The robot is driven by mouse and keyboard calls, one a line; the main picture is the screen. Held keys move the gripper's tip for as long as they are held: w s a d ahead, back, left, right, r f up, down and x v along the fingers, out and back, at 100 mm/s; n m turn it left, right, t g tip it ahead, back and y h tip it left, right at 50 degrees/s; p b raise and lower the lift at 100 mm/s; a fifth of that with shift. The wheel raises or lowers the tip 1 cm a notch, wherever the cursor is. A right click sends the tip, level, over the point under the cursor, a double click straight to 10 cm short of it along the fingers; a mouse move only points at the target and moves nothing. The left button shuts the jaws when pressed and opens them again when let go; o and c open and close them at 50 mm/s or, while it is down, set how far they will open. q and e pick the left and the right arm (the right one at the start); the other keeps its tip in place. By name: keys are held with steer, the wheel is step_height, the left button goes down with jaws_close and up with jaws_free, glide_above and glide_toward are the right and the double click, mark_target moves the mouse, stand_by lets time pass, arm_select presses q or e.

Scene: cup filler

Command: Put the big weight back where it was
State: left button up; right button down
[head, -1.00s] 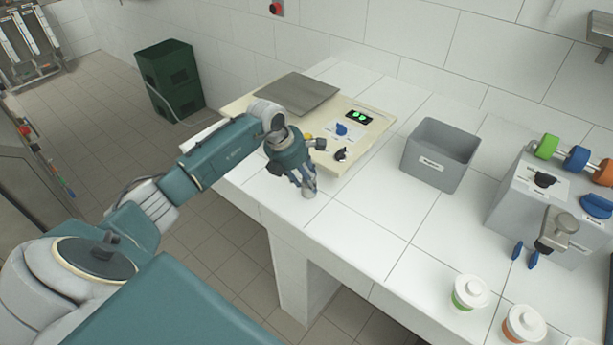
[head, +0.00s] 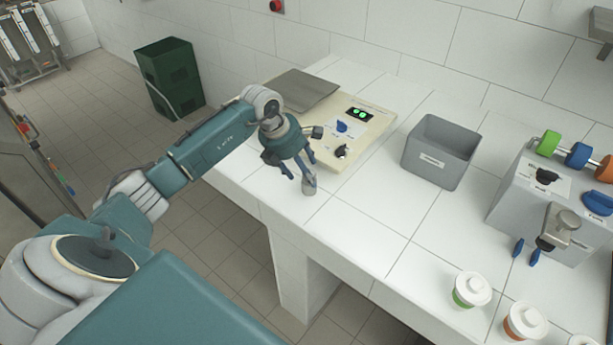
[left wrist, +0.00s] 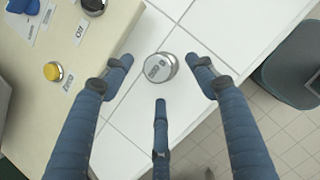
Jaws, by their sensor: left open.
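The metal weight (head: 309,188) stands upright on the white tiled counter, near its front edge and just in front of the scale (head: 375,125). In the left wrist view the weight (left wrist: 158,68) shows its round labelled top; the label is too blurred to read surely. My left gripper (head: 302,168) is open close above the weight. In the left wrist view the fingers of my left gripper (left wrist: 160,77) are spread, with visible gaps between them and the weight. My right gripper is not in view.
The scale has a grey plate (head: 303,90), green display (head: 359,115) and knobs. A yellow button (left wrist: 53,71) lies left of the fingers. A grey bin (head: 440,152), a dispenser (head: 560,205) and lidded cups (head: 470,291) stand to the right. The counter between is clear.

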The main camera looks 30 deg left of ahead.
arm_select(q)
steer(key=b+v, duration=0.2)
steer(key=v, duration=0.7)
steer(key=shift+r, duration=0.1)
